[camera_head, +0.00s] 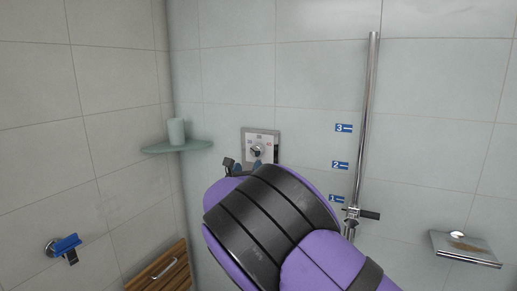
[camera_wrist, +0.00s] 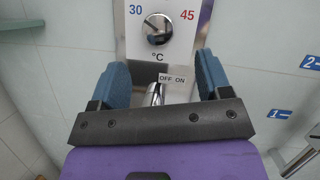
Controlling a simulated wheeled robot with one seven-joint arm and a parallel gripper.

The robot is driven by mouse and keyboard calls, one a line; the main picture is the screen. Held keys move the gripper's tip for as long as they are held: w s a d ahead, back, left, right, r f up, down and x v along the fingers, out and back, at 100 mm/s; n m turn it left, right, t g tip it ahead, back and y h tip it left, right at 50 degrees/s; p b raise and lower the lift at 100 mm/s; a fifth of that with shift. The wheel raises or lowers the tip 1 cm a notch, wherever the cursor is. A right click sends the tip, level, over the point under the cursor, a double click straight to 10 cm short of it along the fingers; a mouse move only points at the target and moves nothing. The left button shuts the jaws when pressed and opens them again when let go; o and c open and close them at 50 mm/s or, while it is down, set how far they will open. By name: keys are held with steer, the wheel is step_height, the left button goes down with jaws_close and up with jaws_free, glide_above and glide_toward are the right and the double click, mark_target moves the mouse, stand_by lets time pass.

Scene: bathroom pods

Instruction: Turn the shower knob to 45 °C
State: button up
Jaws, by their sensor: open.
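The shower panel (camera_head: 248,134) is a silver plate on the back wall, partly hidden behind my arm. In the wrist view, the round temperature knob (camera_wrist: 157,28) sits at the top of the plate between a blue "30" (camera_wrist: 135,10) and a red "45" (camera_wrist: 187,15). Its pale mark seems to lean to the upper left, but this is too small to be sure. A chrome lever (camera_wrist: 153,94) sits lower, by an "OFF ON" label (camera_wrist: 172,79). My gripper (camera_wrist: 162,72) is open, its blue fingers either side of the panel's lower part, below the knob and holding nothing.
A glass corner shelf (camera_head: 178,146) with a pale cup (camera_head: 176,131) is left of the panel. A vertical chrome rail (camera_head: 367,110) with blue number labels (camera_head: 341,165) stands to the right. A soap dish (camera_head: 465,248), blue-handled valve (camera_head: 64,246) and wooden piece (camera_head: 160,272) are lower down.

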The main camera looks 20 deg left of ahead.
mark_target(255, 152)
steer(key=x, duration=0.8)
steer(key=shift+w, duration=0.15)
steer(key=shift+c, duration=0.4)
steer(key=c, duration=0.8)
